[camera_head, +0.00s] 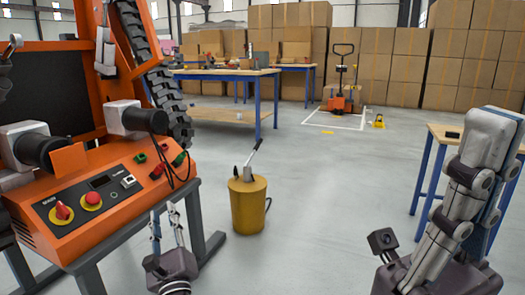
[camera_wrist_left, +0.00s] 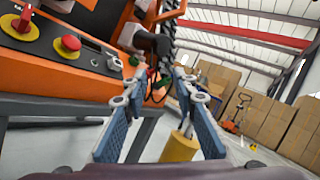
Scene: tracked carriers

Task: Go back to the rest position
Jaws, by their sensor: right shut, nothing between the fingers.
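My left gripper (camera_head: 166,212) is low in the head view, in front of the orange machine's right side, its fingers pointing forward. In the left wrist view its two blue-padded fingers (camera_wrist_left: 157,93) stand wide apart with nothing between them. My right gripper (camera_head: 492,132) is large at the right of the head view, pointing up and away. Its fingers are together and empty. It overlaps a wooden-topped table behind it. No gripper holds anything.
The orange machine (camera_head: 100,212), with red knobs, stands close at left on grey legs. A yellow cylinder (camera_head: 248,205) with a lever stands on the floor beyond my left gripper. A wooden-topped table (camera_head: 440,136) is at right.

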